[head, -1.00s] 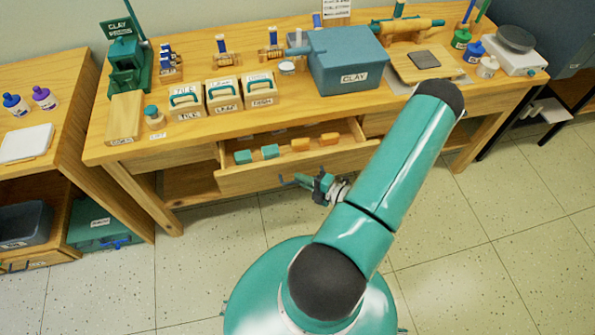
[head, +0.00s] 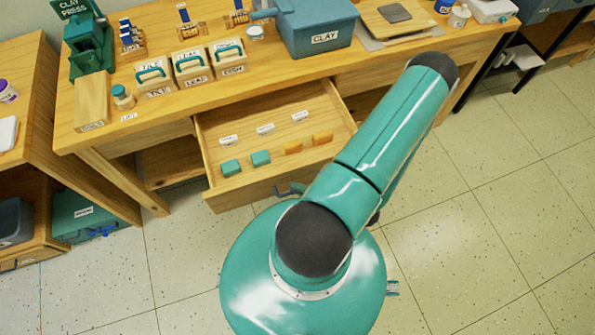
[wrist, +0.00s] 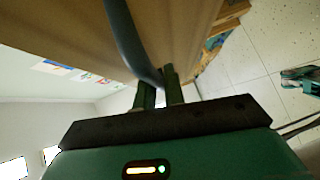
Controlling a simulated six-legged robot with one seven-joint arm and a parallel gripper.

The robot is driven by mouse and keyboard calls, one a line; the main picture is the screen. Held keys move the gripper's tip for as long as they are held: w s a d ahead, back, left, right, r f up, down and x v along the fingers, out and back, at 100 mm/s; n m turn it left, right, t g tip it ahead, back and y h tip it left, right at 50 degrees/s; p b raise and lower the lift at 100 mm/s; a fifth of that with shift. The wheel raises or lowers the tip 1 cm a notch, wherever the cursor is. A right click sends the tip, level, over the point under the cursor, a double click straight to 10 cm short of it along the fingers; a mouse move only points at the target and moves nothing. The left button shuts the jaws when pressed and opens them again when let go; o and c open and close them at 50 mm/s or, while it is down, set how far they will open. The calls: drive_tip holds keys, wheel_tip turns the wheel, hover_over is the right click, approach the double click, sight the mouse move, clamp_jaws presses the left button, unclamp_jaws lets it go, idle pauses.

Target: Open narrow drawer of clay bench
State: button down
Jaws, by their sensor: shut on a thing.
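The clay bench (head: 262,85) spans the back of the head view. Its middle drawer (head: 221,133) stands well out from the bench. Several teal and orange blocks and white labels lie inside. My gripper's green fingers (wrist: 159,92) close around the dark curved handle (wrist: 128,42) on the drawer's wooden front in the wrist view. The handle (head: 290,189) shows partly in the head view, where my arm hides most of the gripper and the drawer's right front corner.
A clay box (head: 318,38), handled blocks and a green press (head: 88,48) stand on the bench top. A second wooden table (head: 25,150) is at left. Green box (head: 88,217) sits on the floor. Tiled floor is clear at right.

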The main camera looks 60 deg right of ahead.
drive_tip(key=shift+d, duration=0.15)
drive_tip(key=c, duration=1.5)
unclamp_jaws()
drive_tip(key=v, duration=1.4)
drive_tip(key=shift+w, duration=0.1)
